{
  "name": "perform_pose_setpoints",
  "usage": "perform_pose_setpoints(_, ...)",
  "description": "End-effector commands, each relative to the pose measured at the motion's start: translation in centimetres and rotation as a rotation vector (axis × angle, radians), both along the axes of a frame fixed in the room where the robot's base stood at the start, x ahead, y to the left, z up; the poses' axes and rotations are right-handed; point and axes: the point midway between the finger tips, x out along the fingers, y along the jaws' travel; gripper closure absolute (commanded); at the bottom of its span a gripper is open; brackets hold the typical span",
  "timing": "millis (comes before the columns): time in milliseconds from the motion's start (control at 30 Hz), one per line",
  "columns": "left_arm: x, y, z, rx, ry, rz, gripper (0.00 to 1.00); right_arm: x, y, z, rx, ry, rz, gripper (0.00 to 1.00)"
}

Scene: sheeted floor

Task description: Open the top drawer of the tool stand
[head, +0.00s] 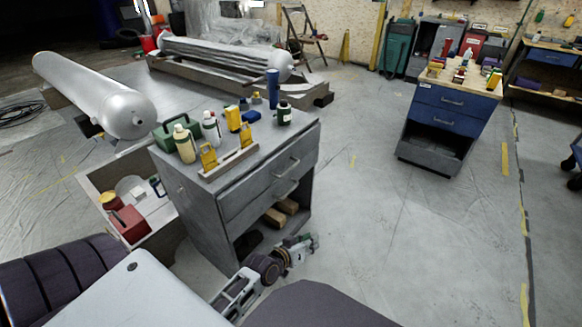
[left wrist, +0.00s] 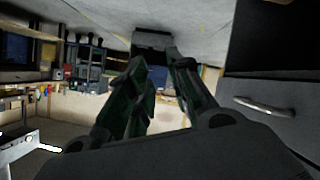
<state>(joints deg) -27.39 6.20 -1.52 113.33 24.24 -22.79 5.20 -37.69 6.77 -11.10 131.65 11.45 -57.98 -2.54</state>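The grey tool stand (head: 205,205) stands left of centre in the head view, with two drawers above an open bottom compartment. Its top drawer (head: 268,180) and lower drawer (head: 270,202) both look shut, each with a bar handle. The top handle (head: 288,168) is clear of any gripper. My left gripper (head: 303,243) is low in front of the stand, beside the open compartment and below both handles. In the left wrist view, which looks upside down, its two green fingers (left wrist: 163,75) are apart with nothing seen between them. A drawer handle (left wrist: 262,106) shows at right. My right gripper is not visible.
Bottles and a yellow-handled holder crowd the stand's top. An open bin (head: 98,180) with a red box stands at its left. A blue drawer cabinet (head: 447,110) stands back right. The floor (head: 385,215) right of the stand is clear.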

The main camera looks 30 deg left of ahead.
Motion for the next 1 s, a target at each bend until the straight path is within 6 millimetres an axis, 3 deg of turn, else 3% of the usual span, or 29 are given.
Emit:
perform_pose_setpoints(200, 2.5, 3.7, 2.7, -0.114, -0.144, 0.144, 0.79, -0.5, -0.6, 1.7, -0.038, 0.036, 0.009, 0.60)
perform_pose_setpoints(433, 3.7, 7.5, 5.3, -0.243, -0.302, 0.283, 0.79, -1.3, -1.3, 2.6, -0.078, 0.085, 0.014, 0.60)
perform_pose_setpoints(800, 3.1, 12.7, 9.3, -0.463, -0.567, 0.459, 0.79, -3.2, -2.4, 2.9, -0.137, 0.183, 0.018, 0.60)
perform_pose_setpoints(1000, 2.5, 13.9, 10.5, -0.536, -0.650, 0.496, 0.79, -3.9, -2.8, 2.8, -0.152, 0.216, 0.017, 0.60)
